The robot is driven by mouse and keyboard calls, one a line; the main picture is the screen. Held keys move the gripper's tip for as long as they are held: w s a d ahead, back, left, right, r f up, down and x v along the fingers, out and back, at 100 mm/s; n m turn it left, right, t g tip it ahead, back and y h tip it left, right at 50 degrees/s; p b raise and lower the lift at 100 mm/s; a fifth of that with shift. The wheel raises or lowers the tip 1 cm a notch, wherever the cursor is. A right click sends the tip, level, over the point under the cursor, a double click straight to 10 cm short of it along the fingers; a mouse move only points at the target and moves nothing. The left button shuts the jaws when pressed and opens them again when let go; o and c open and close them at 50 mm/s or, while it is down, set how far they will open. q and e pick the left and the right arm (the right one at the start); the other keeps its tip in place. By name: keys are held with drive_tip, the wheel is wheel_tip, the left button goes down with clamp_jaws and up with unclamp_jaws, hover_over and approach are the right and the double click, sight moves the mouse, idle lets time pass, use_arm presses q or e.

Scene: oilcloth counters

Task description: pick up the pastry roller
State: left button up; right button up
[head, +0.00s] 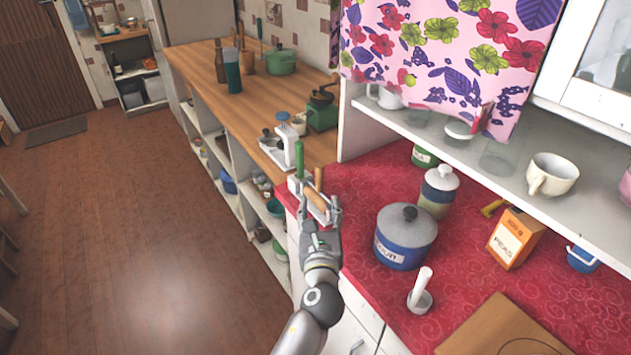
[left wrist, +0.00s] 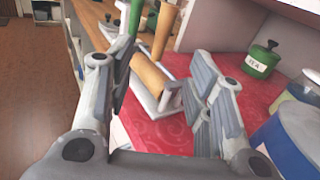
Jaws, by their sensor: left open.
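The pastry roller shows in the left wrist view as a tan wooden cylinder (left wrist: 152,76) by a pale white frame, at the counter's edge. In the head view its tan barrel (head: 317,201) is partly covered by my left gripper. My left gripper (head: 316,196) is open, with its fingers on either side of the roller. The left wrist view also shows the open gripper (left wrist: 165,80); I cannot tell whether a finger touches the roller. An upright green handle (head: 299,158) and a tan wooden handle (head: 319,178) stand just beyond. My right gripper is not in view.
The red oilcloth counter (head: 370,180) holds a blue pot (head: 405,240), a lidded canister (head: 438,192), an orange box (head: 515,240), a white upright holder (head: 420,292) and a wooden board (head: 500,325). A shelf (head: 440,130) overhangs the back. A white scale (head: 283,150) stands beyond.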

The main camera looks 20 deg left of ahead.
sight(319, 181)
use_arm(q)
drive_tip(key=shift+w+d+r+m, duration=0.1)
drive_tip(key=shift+w+r+m, duration=0.2)
drive_tip(key=shift+w+r, duration=0.05)
drive_tip(key=x, duration=0.4)
drive_tip(key=shift+w+p, duration=0.35)
drive_tip(key=shift+w+a, duration=0.3)
drive_tip(key=shift+w, duration=0.2)
drive_tip(key=shift+p+x, duration=0.5)
drive_tip(key=shift+x, duration=1.85)
drive_tip(key=shift+a+r, duration=0.1)
drive_tip(key=shift+r, duration=0.1)
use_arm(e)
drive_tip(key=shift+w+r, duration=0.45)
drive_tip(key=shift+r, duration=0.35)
use_arm(q)
drive_tip(key=shift+s, duration=0.1)
drive_tip(key=shift+c, duration=0.5)
clamp_jaws()
